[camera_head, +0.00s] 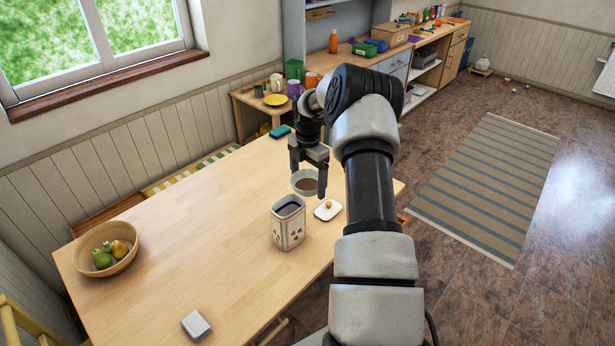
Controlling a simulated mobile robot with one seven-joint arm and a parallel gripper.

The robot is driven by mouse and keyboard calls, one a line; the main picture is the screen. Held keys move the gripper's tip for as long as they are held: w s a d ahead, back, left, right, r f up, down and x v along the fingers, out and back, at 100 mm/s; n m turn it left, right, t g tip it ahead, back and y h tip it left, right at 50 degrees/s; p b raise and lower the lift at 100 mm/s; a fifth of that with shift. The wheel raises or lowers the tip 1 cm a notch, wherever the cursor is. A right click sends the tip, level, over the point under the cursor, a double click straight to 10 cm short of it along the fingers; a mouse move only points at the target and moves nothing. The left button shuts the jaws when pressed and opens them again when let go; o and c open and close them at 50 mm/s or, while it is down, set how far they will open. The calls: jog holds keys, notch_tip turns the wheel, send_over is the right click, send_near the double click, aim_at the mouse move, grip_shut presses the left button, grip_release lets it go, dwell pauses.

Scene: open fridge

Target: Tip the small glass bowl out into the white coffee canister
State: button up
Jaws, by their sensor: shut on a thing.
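A small glass bowl (306,187) with brown contents is held between the fingers of my gripper (307,181). My gripper is shut on the bowl, which looks about level. The bowl is above the table, just behind and slightly right of the canister. The white coffee canister (288,226) stands upright on the table with its top open and a dark inside. Its lid (327,210), white with an orange knob, lies on the table to its right. How far the bowl is above the canister's rim I cannot tell.
A wooden bowl of fruit (112,258) stands at the table's left. A small white box (196,325) lies near the front, and a teal sponge (279,131) at the back. The table's (190,220) middle is clear. A side table (243,108) holds dishes behind.

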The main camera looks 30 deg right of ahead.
jog(key=shift+f, duration=0.95)
jog(key=shift+w+a+r+h, duration=0.1)
jog(key=shift+a+r+h, duration=0.1)
jog(key=shift+h, duration=0.4)
jog(key=shift+a+r+h, duration=0.1)
jog(key=shift+r+h, duration=0.1)
jog(key=shift+h, duration=0.4)
jog(key=shift+d+f+h+b, duration=0.1)
jog(key=shift+f+h+b, duration=0.15)
jog(key=shift+b, duration=0.35)
jog(key=shift+d+r, duration=0.2)
jog(key=shift+d, duration=0.05)
jog(key=shift+a, duration=0.15)
